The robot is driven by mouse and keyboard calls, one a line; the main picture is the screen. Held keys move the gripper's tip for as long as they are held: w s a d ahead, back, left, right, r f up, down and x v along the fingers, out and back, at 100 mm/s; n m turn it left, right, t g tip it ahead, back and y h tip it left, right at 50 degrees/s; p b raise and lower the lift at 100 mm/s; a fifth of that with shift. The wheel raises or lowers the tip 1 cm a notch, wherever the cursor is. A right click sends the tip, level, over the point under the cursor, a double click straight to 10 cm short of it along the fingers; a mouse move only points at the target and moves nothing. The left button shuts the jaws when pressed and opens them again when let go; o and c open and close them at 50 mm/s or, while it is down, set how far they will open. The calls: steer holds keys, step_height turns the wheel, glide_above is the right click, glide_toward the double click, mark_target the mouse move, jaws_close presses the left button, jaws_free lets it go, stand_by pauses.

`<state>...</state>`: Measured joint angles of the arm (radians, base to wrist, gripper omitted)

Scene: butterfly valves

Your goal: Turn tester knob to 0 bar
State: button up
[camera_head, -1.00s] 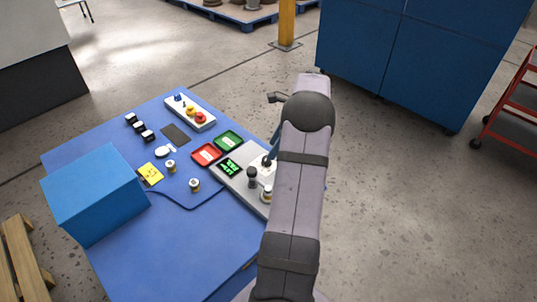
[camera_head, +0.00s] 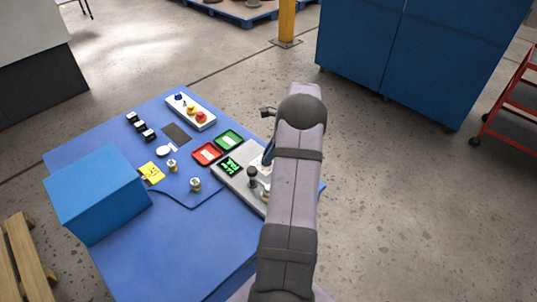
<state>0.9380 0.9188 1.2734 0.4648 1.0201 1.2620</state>
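The tester (camera_head: 243,184) is a grey panel at the right side of the blue table, with a small black display (camera_head: 230,167) showing green digits too small to read. A dark upright knob-like part (camera_head: 252,174) stands on the panel beside my arm. A small light fitting sits just below it, partly covered by my arm. My arm crosses over the right part of the panel. My gripper is mostly hidden behind the arm; only a blue-grey piece near it shows at the panel's upper edge. I cannot see its fingertips or which part it touches.
A green tray (camera_head: 229,138) and a red tray (camera_head: 207,154) lie beside the tester. A button box (camera_head: 191,112), several small valves (camera_head: 195,184), a yellow note (camera_head: 152,172) and a blue box (camera_head: 97,193) share the table (camera_head: 185,245). Its front part is clear.

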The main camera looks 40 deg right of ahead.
steer(key=shift+n, duration=0.4)
steer(key=n+g+y, duration=0.1)
steer(key=n, duration=0.2)
steer(key=shift+w+d+n+p, duration=0.1)
steer(key=shift+d+n+p, duration=0.05)
steer(key=shift+n+p, duration=0.2)
steer(key=shift+w+n+g+y, duration=0.1)
steer(key=shift+n+g+y, duration=0.4)
steer(key=shift+n, duration=1.25)
steer(key=shift+r+g, duration=0.1)
steer(key=shift+g, duration=0.2)
steer(key=o, duration=1)
steer(key=shift+o, duration=0.2)
step_height(320, 180, up, 10)
steer(key=b, duration=0.1)
